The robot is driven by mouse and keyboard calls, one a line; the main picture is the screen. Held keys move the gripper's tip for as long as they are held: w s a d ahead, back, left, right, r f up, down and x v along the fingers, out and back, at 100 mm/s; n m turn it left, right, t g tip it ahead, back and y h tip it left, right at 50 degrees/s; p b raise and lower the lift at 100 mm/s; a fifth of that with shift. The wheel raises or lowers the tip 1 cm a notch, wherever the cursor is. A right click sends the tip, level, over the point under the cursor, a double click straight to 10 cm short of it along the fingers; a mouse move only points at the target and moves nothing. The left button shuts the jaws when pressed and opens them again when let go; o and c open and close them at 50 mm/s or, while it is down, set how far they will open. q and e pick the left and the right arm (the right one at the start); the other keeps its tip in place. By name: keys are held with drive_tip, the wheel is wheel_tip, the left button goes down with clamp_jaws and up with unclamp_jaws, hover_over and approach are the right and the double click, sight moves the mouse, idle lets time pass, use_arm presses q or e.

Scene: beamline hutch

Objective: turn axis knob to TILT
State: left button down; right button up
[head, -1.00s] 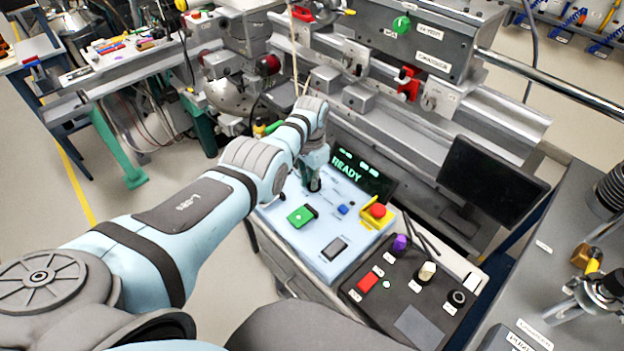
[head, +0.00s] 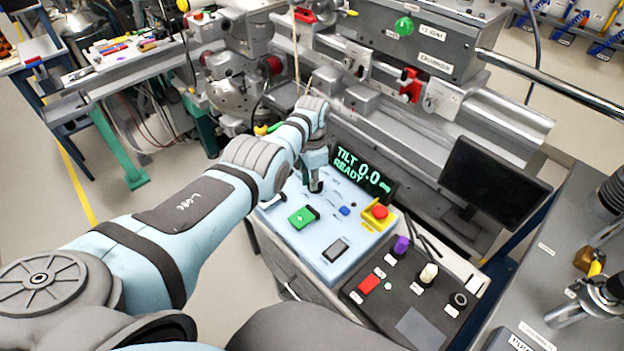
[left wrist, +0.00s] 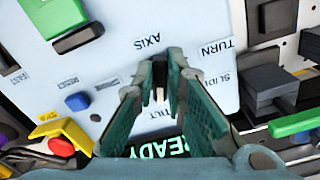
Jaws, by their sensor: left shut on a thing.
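My left gripper (head: 316,184) reaches down over the light blue control panel (head: 338,226). In the left wrist view its green fingers (left wrist: 160,78) are closed around the black axis knob (left wrist: 159,92). The AXIS label (left wrist: 147,41) is beside the knob, with TURN (left wrist: 216,47), SLIDE and TILT (left wrist: 158,112) labels around it, upside down in this view. The dark display (head: 358,174) behind the panel reads TILT 0.0 and READY in green. The fingers hide much of the knob, so I cannot see its pointer clearly. My right gripper is not in view.
On the panel are a green switch (head: 303,217), a blue button (head: 345,211) and a red stop button (head: 379,211) on yellow. A dark pendant box (head: 411,306) with a purple knob (head: 401,245) lies to the right. A black monitor (head: 493,184) stands further right.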

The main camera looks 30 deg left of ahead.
use_arm(q)
drive_tip(key=c, duration=1.6)
unclamp_jaws()
drive_tip(key=shift+c, duration=0.2)
wheel_tip(320, 180, up, 12)
